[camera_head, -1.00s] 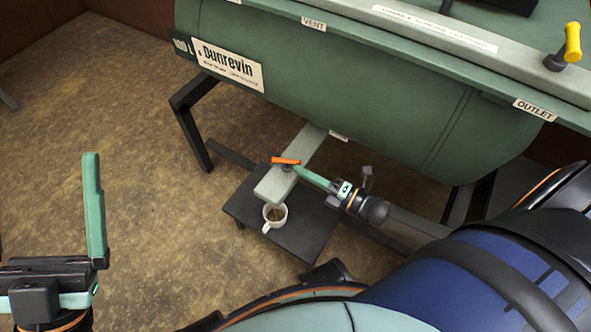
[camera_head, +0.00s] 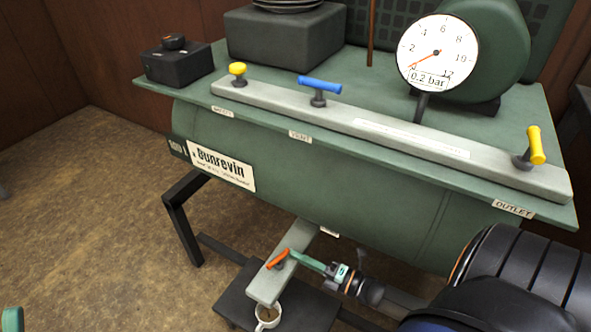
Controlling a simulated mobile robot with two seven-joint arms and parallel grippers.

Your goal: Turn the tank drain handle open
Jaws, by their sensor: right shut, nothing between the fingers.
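The orange drain handle (camera_head: 277,259) sits on top of a pale grey bar (camera_head: 272,283) that sticks out from under the green tank (camera_head: 330,182). The handle lies at a slant across the bar. My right gripper (camera_head: 293,254) reaches in from the right with its green fingers shut and empty. Its fingertips are right beside the handle; I cannot tell whether they touch it. A white cup (camera_head: 267,315) with brown contents stands under the bar's end. Only a green fingertip of my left gripper (camera_head: 12,319) shows in the bottom left corner.
On the tank top are a yellow handle (camera_head: 237,69), a blue handle (camera_head: 319,84), a yellow outlet handle (camera_head: 536,145) and a gauge (camera_head: 438,53) reading 0.2 bar. A dark low platform (camera_head: 310,309) bears the cup. Open floor (camera_head: 90,220) lies to the left.

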